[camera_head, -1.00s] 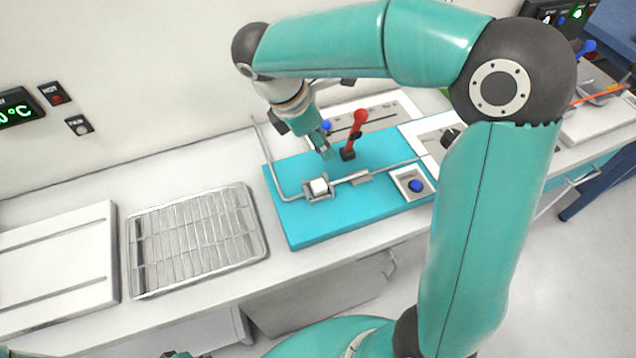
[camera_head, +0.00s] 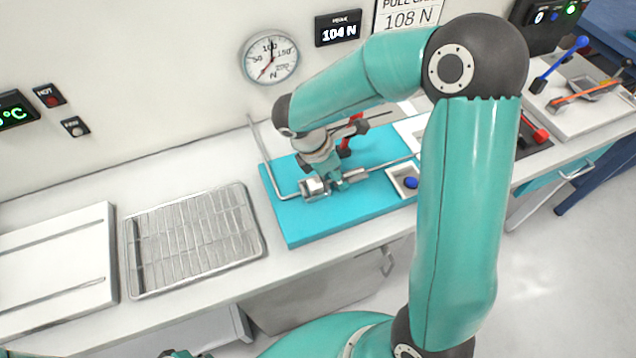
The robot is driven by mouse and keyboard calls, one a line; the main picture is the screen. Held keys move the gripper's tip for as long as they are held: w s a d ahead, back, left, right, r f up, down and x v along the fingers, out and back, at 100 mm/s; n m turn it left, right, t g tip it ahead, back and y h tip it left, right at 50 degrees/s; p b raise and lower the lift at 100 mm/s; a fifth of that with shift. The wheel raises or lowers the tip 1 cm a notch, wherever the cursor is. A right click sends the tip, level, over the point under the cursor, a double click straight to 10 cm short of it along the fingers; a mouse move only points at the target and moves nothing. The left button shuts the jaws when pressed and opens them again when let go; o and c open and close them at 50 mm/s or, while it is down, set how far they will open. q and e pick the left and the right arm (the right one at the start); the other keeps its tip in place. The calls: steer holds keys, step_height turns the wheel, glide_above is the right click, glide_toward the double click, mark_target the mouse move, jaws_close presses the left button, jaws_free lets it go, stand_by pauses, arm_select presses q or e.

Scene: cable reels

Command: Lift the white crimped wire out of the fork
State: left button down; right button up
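The pull tester's blue base plate (camera_head: 290,226) lies on the bench. At its left, the grey metal fork (camera_head: 313,188) stands with my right gripper (camera_head: 338,182) right beside it. The gripper points down at the near end of the thin wire (camera_head: 380,167), which runs right from the fork area. The gripper covers the wire's end, so I cannot tell whether its fingers touch or close on it. The white piece in the fork is mostly hidden. A teal sliver at the bottom left edge may be my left gripper; its fingers cannot be made out.
A red-handled lever (camera_head: 353,130) stands just behind my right gripper. A small tray with a blue knob (camera_head: 411,183) sits to the right. A wire rack (camera_head: 190,240) and a white board (camera_head: 60,255) lie on the left. The bench between rack and plate is narrow. A wall gauge (camera_head: 270,57) hangs behind.

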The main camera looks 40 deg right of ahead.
jaws_close()
stand_by(0.5)
